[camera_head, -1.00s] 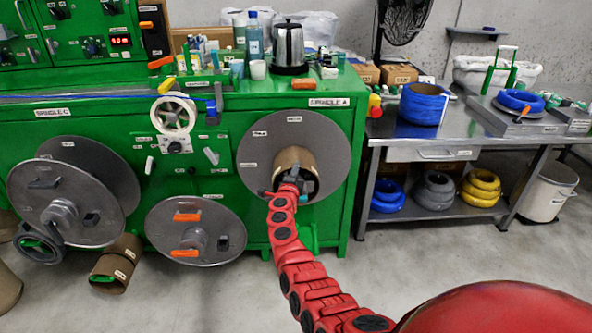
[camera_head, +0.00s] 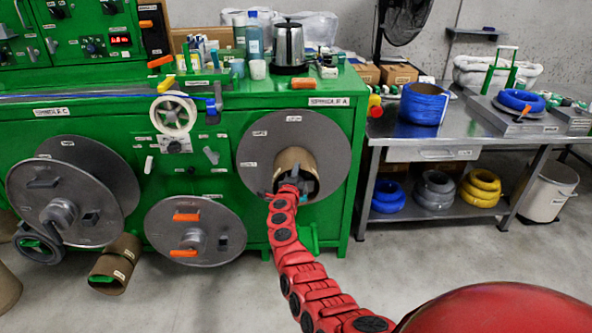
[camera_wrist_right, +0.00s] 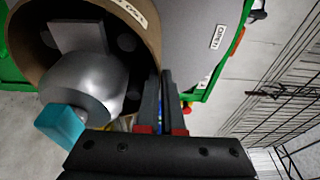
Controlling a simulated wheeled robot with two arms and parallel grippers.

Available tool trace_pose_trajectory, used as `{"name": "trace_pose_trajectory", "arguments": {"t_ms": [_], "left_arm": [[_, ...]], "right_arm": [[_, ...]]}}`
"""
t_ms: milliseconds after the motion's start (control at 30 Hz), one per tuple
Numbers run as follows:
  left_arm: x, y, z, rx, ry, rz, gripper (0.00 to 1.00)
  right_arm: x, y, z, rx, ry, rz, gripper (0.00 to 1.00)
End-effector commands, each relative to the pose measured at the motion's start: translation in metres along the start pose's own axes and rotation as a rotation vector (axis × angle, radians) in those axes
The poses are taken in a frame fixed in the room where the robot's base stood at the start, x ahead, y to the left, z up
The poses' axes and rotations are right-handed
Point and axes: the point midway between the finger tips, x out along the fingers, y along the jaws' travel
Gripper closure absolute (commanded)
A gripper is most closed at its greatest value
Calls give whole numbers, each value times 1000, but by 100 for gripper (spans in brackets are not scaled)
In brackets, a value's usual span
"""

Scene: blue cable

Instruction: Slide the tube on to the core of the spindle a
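The brown cardboard tube (camera_head: 290,161) sits at the middle of the grey disc of spindle A (camera_head: 252,140), on the front of the green machine. In the right wrist view the tube (camera_wrist_right: 153,38) surrounds the silver core (camera_wrist_right: 88,80), which has a grey block and a teal tip (camera_wrist_right: 62,126). How far on the tube sits is hard to tell. My right gripper (camera_head: 288,184) is at the tube's near rim. In the wrist view its fingers (camera_wrist_right: 162,88) are close together with the tube's wall between them. My left gripper is not in view.
Two other spindle discs (camera_head: 75,190) (camera_head: 170,215) stand on the left. Another brown tube (camera_head: 122,255) lies on the floor. A metal table (camera_head: 455,133) with cable coils stands to the right.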

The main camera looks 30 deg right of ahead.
Motion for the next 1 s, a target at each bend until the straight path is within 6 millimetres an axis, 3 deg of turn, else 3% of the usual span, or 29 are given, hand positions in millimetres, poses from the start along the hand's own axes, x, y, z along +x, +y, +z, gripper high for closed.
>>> {"name": "trace_pose_trajectory", "arguments": {"t_ms": [167, 400, 600, 800, 1000], "left_arm": [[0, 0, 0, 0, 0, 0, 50], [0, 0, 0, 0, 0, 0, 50], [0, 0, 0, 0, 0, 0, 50], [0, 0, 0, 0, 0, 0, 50], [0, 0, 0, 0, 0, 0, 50]], "right_arm": [[0, 1, 0, 0, 0, 2, 100], [0, 1, 0, 0, -1, 2, 61], [0, 1, 0, 1, -1, 2, 61], [0, 2, 0, 0, -1, 3, 25], [-1, 4, 0, 0, -1, 6, 25]]}}
